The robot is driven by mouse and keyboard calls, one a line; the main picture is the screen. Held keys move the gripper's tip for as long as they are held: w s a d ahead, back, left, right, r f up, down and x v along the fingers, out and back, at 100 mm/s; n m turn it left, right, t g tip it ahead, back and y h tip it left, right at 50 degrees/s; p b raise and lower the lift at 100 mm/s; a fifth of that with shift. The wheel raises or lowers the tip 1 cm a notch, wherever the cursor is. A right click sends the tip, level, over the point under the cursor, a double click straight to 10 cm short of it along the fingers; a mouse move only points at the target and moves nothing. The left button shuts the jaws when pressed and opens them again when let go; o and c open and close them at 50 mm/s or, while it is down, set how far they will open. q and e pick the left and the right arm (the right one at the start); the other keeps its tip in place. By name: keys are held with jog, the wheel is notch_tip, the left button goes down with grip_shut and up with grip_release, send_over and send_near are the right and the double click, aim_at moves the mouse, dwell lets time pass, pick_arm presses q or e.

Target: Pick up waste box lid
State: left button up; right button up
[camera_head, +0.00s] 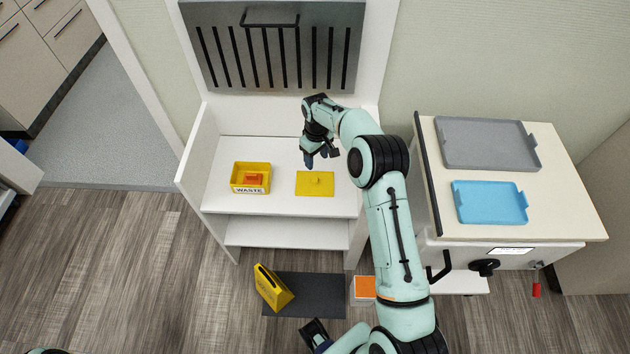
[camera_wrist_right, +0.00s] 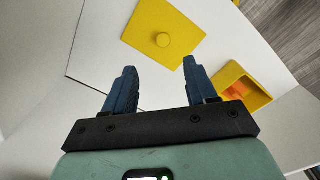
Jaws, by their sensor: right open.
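The yellow waste box lid (camera_head: 315,184) is a flat square with a small round knob, lying on the white shelf top (camera_head: 285,205). It also shows in the right wrist view (camera_wrist_right: 145,28), beyond the fingertips. The yellow waste box (camera_head: 250,178) stands open to the left of the lid, marked WASTE, with an orange item (camera_head: 255,180) inside. My right gripper (camera_head: 322,161) is open and empty, above the shelf just behind the lid. In the wrist view its two blue fingers (camera_wrist_right: 160,80) are apart, with the knob beyond them. At the bottom edge of the head view, part of my other arm may show, but its jaws are unclear.
A slotted grey panel (camera_head: 275,50) stands behind the shelf. On the right, a cart holds a grey tray (camera_head: 487,143) and a blue tray (camera_head: 490,202). A yellow floor sign (camera_head: 273,288) stands on a dark mat (camera_head: 320,293) below.

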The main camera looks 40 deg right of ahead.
aim_at(315, 179)
jog(key=f, duration=1.1)
jog(key=shift+a, duration=0.25)
jog(key=shift+c, duration=0.4)
jog(key=shift+w, duration=0.1)
grip_shut()
